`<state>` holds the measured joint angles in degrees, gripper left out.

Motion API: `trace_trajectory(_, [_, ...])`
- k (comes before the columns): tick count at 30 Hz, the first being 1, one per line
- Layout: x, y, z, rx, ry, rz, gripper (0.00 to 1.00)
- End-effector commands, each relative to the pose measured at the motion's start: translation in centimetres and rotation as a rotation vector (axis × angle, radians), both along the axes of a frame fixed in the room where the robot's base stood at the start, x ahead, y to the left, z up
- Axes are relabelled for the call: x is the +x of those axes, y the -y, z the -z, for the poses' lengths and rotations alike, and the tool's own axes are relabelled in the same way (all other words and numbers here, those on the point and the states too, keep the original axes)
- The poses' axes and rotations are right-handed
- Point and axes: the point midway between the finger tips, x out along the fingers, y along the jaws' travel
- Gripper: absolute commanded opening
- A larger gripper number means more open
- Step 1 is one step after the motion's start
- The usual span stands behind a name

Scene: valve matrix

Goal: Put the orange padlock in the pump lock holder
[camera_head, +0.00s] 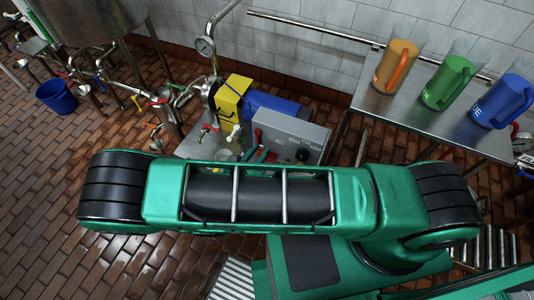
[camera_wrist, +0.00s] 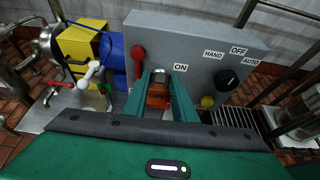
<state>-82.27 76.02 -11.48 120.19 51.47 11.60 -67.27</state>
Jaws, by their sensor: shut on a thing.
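The orange padlock (camera_wrist: 158,95) is between the green fingers of my gripper (camera_wrist: 159,90) in the wrist view, with its metal shackle pointing up. My gripper is shut on it and holds it in front of the grey pump control box (camera_wrist: 190,45). The box carries a red lever (camera_wrist: 138,56), an ON label and a black selector knob (camera_wrist: 230,78). The padlock's shackle appears close to the box face; I cannot tell whether it touches. I cannot make out the lock holder.
A yellow block (camera_wrist: 78,48) and a white-handled valve (camera_wrist: 92,75) stand left of the box. Orange (camera_head: 396,67), green (camera_head: 447,82) and blue (camera_head: 503,101) jugs stand on a metal table (camera_head: 400,107) at right. A blue bucket (camera_head: 56,96) stands at far left.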

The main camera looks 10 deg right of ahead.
Motion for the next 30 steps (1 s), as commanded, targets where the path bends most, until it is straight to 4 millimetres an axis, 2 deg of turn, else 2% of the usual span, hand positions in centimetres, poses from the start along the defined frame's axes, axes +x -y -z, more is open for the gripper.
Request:
trace_trajectory(3, [1.6, 1.9, 1.4, -0.003, 0.002, 0.004, 0.0])
trace_trajectory(9, [3.4, 3.7, 3.0, -0.001, 0.002, 0.002, 0.0])
trace_trajectory(16, [3.8, 4.0, 4.0, 0.0, 0.0, -0.001, 0.0])
trace_trajectory(24, [3.7, 4.0, 7.2, -0.001, 0.0, 0.0, 0.0])
trace_trajectory(30, [3.7, 4.0, 7.3, 0.0, 0.0, 0.0, 0.0])
